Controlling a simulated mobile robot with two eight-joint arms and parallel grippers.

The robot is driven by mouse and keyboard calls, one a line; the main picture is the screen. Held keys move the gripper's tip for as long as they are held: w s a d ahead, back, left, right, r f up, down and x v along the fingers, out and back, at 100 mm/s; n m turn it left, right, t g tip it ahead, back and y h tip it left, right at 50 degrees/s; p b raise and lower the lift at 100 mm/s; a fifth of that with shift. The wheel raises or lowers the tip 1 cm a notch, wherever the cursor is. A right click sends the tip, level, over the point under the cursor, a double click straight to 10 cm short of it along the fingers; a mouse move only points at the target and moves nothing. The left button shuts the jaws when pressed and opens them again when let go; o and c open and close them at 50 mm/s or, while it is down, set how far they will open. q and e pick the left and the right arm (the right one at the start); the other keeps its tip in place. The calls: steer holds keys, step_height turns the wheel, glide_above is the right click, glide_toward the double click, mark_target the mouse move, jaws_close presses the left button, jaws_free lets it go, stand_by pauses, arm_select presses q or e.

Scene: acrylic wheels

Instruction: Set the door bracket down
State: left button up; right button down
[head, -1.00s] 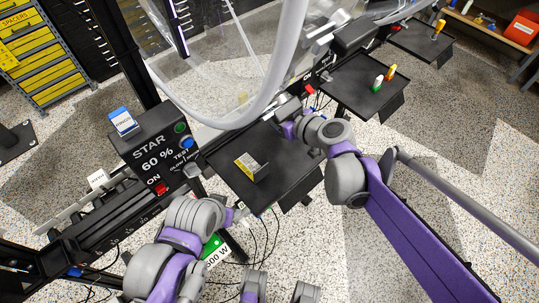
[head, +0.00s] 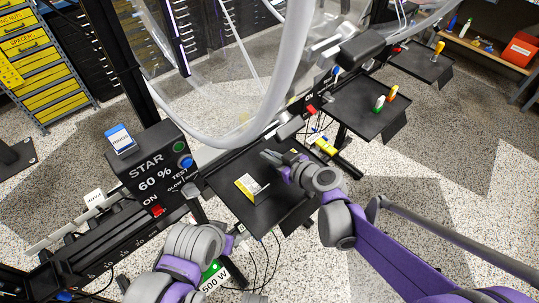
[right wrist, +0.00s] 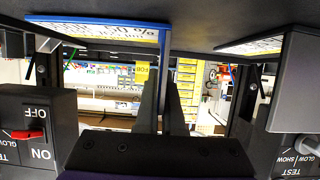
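A small black piece with a yellow and white label (head: 249,186), which looks like the door bracket, rests on the black tray (head: 225,180) in the middle of the head view. My right gripper (head: 268,157) is above the far part of this tray, apart from the piece. In the right wrist view the fingers (right wrist: 162,105) run parallel and close together, below a blue-edged panel (right wrist: 167,45). My left arm enters at the bottom; its gripper does not show.
A control box (head: 155,165) with buttons stands left of the tray. A yellow item (head: 326,147) lies behind my right wrist. A clear curved tube (head: 290,70) hangs above.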

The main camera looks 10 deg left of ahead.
steer(key=shift+f, duration=0.15)
steer(key=c, duration=1)
jaws_free()
steer(key=shift+c, duration=0.2)
steer(key=shift+s+d+r, duration=0.1)
steer(key=shift+d+r, duration=0.1)
steer(key=shift+r, duration=0.1)
steer(key=p+v, duration=0.1)
steer(key=v, duration=1)
steer(key=shift+s+d+p, duration=0.2)
steer(key=shift+p, duration=0.1)
steer(key=s+d+f+m+g+h, duration=0.1)
steer(key=s+d+f+m+h, duration=0.2)
steer(key=s+d, duration=0.6)
steer(key=s+d+f+m+g+h, duration=0.1)
steer(key=s+d+f+m+h, duration=0.3)
steer(key=s+d+m+h, duration=0.4)
steer(key=s+d, duration=0.1)
steer(key=d, duration=0.3)
steer(key=shift+d+g, duration=0.15)
steer(key=shift+g, duration=0.15)
